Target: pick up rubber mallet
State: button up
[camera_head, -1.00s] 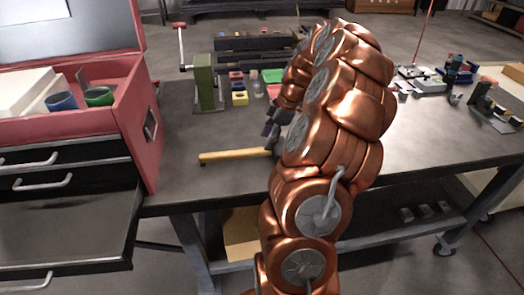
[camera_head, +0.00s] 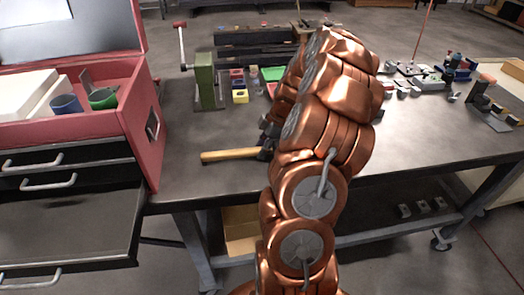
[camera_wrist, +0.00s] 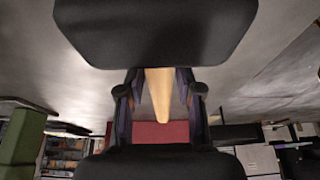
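The rubber mallet lies on the workbench; its pale wooden handle (camera_head: 230,155) points left toward the red toolbox. My arm hides its head in the head view. In the wrist view the handle (camera_wrist: 160,90) runs away from a large black shape, which looks like the mallet head (camera_wrist: 155,30). My gripper (camera_wrist: 160,104) is open, with one finger on each side of the handle. Narrow gaps seem to show between fingers and handle. In the head view the gripper is mostly hidden behind my arm, at the handle's right end.
The red toolbox (camera_head: 145,110) with an open drawer stands at the left. A green vise (camera_head: 206,80) and small coloured bins (camera_head: 239,96) are behind the mallet. Assorted parts (camera_head: 425,78) lie at the back right. The workbench front right (camera_head: 410,145) is clear.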

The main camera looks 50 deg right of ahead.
grip_shut()
jog(key=shift+r, duration=0.15)
dwell(0.4)
